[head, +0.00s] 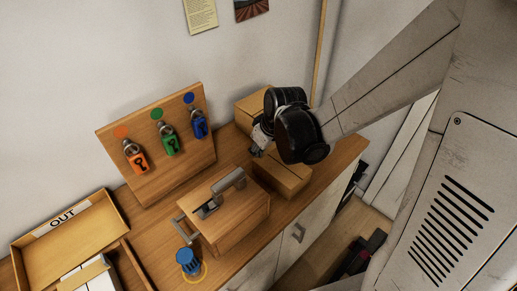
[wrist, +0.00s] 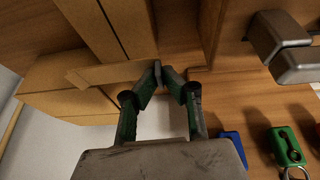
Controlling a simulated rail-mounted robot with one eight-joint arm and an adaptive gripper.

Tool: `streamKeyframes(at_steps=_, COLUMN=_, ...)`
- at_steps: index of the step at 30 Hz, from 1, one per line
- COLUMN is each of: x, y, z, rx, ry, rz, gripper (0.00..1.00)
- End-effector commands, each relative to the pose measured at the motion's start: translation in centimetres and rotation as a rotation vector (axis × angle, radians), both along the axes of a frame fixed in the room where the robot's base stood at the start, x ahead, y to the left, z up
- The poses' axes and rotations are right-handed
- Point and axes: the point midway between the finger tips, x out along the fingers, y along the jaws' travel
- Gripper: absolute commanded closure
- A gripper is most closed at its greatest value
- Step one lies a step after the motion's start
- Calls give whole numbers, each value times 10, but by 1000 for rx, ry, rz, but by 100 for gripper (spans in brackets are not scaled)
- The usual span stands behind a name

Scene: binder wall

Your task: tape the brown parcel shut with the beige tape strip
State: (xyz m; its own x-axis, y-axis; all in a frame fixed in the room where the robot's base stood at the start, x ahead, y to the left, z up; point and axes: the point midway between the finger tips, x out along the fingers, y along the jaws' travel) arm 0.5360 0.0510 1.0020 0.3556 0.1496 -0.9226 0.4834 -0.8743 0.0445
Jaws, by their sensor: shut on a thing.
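My gripper (wrist: 160,70) is shut on the right end of the beige tape strip (wrist: 105,72) in the wrist view. The strip runs out to the left from the fingertips, across the view of the cardboard; I cannot tell whether it touches it. The brown parcel (wrist: 85,22), with a straight seam on its top, lies at the top of the wrist view. In the head view my gripper (head: 257,149) is just above the back left of the parcel (head: 284,178), which my wrist partly covers. The strip cannot be made out there.
A second cardboard box (head: 252,103) stands behind, by the wall. Left of the parcel is a wooden box (head: 232,222) with grey handles. A board with orange, green and blue padlocks (head: 200,128) leans at the wall. A blue knob (head: 187,261) and OUT tray (head: 100,213) are farther left.

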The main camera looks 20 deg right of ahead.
Motion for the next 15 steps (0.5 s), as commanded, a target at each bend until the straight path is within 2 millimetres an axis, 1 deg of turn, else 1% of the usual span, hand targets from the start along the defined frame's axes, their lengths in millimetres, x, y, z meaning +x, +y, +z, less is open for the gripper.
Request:
streamKeyframes(at_steps=1, x=0, y=0, z=-8, rx=0, ry=0, rz=0, gripper=100)
streamKeyframes(at_steps=3, x=0, y=0, z=-14, rx=0, ry=0, rz=0, gripper=100)
streamKeyframes(at_steps=15, x=0, y=0, z=-46, rx=0, ry=0, rz=0, gripper=100)
